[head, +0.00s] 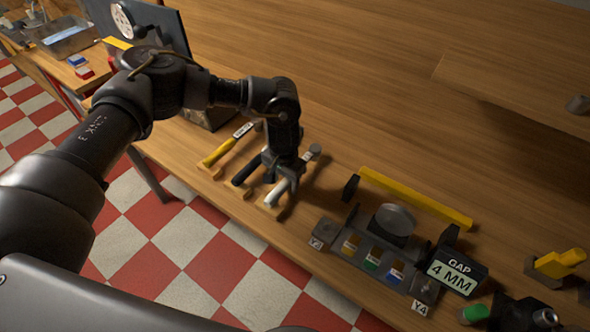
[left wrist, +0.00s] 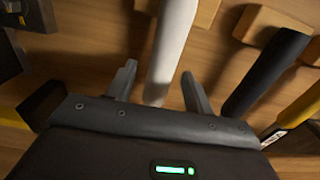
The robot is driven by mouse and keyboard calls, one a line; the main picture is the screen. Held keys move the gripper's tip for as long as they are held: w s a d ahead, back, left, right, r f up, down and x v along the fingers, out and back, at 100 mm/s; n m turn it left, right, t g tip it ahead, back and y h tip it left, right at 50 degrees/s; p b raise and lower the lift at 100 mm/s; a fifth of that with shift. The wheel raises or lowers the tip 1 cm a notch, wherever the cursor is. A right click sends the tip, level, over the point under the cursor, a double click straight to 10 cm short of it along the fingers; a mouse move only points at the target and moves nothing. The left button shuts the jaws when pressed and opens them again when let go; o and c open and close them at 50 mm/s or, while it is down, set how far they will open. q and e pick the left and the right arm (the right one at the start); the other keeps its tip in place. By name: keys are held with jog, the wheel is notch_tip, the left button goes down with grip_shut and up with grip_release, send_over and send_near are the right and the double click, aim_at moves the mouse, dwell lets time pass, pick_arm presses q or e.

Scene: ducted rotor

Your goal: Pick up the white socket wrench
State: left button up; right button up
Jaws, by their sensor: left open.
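The white socket wrench (head: 277,192) lies on wooden rests at the front of the bench, right of a dark-handled tool (head: 246,173) and a yellow-handled tool (head: 219,151). My left gripper (head: 284,178) is over the white wrench, pointing down, and hides its middle part in the head view. In the left wrist view the white handle (left wrist: 172,45) passes between the two open fingers (left wrist: 158,82). The dark handle (left wrist: 268,72) lies outside the right-hand finger. I cannot tell whether the fingers touch the wrench. My right gripper is not in view.
A dark fixture (head: 372,255) with coloured slots stands right of the wrenches, with a yellow bar (head: 416,199) behind it. A sign reading GAP 4 MM (head: 454,274) stands at its right. The bench (head: 330,90) behind is mostly clear.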

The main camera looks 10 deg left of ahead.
pick_arm(q)
jog(key=shift+f, duration=0.6)
grip_shut()
jog(key=shift+r, duration=0.2)
